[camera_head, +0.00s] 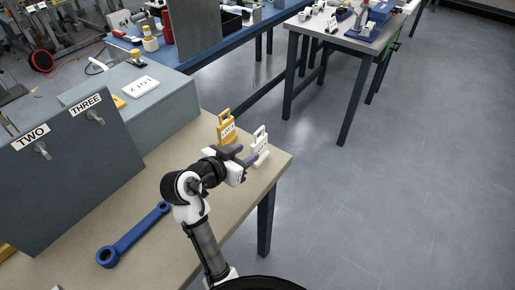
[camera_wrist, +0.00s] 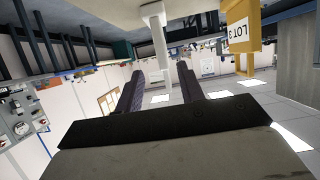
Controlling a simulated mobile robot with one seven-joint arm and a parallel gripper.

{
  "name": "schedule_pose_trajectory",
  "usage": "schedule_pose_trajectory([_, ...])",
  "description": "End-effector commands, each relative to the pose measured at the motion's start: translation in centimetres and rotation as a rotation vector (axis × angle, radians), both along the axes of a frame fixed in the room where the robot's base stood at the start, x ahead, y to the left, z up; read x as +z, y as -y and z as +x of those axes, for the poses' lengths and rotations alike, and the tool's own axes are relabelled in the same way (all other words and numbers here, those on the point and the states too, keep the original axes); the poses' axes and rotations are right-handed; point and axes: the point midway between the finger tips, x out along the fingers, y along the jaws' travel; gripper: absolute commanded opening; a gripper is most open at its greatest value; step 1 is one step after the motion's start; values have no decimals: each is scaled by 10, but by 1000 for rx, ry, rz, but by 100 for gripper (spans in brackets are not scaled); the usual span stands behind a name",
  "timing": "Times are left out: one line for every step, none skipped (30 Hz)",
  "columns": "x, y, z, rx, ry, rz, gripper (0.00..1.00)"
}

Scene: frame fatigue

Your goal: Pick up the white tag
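The white tag (camera_head: 261,147) stands upright near the right corner of the tan table, with a handle-like loop on top and dark lettering on its face. My gripper (camera_head: 247,154) is just left of it, its two dark fingers pointing toward it. In the wrist view the fingers of my gripper (camera_wrist: 160,78) are apart, with no object clearly held between them. A pale, narrow upright shape (camera_wrist: 153,12) shows ahead between them, probably the white tag edge-on. I cannot tell whether a finger touches the tag.
A yellow tag (camera_head: 227,127) stands close behind-left of the white one; it also shows in the wrist view (camera_wrist: 241,27). A blue wrench (camera_head: 133,236) lies on the tan table (camera_head: 170,168). A grey board (camera_head: 70,175) with hooks and a grey box (camera_head: 165,110) stand left.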

Motion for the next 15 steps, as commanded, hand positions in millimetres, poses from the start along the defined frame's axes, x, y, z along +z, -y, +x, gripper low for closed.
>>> schedule_pose_trajectory([-3, 6, 6, -3, -2, 0, 38])
schedule_pose_trajectory([-4, 8, 11, -1, -2, -1, 38])
schedule_pose_trajectory([-6, 11, 15, -2, -3, -2, 38])
schedule_pose_trajectory([-8, 13, 18, -1, -2, -2, 38])
schedule_pose_trajectory([-9, 15, 20, -1, -2, 0, 38])
schedule_pose_trajectory([-11, 16, 22, 2, -2, -1, 38])
schedule_pose_trajectory([-12, 17, 24, 2, 0, 0, 38])
schedule_pose_trajectory([-12, 17, 25, 2, 0, 0, 38])
schedule_pose_trajectory([-13, 19, 27, 2, 0, 0, 38])
schedule_pose_trajectory([-13, 20, 28, 1, 0, 0, 38])
schedule_pose_trajectory([-13, 21, 30, 1, -1, 0, 38])
schedule_pose_trajectory([-15, 24, 35, 0, -1, 0, 38])
schedule_pose_trajectory([-16, 26, 38, -1, -2, 0, 38])
schedule_pose_trajectory([-17, 28, 42, 0, -2, -1, 38])
schedule_pose_trajectory([-19, 31, 48, 0, -3, -1, 38])
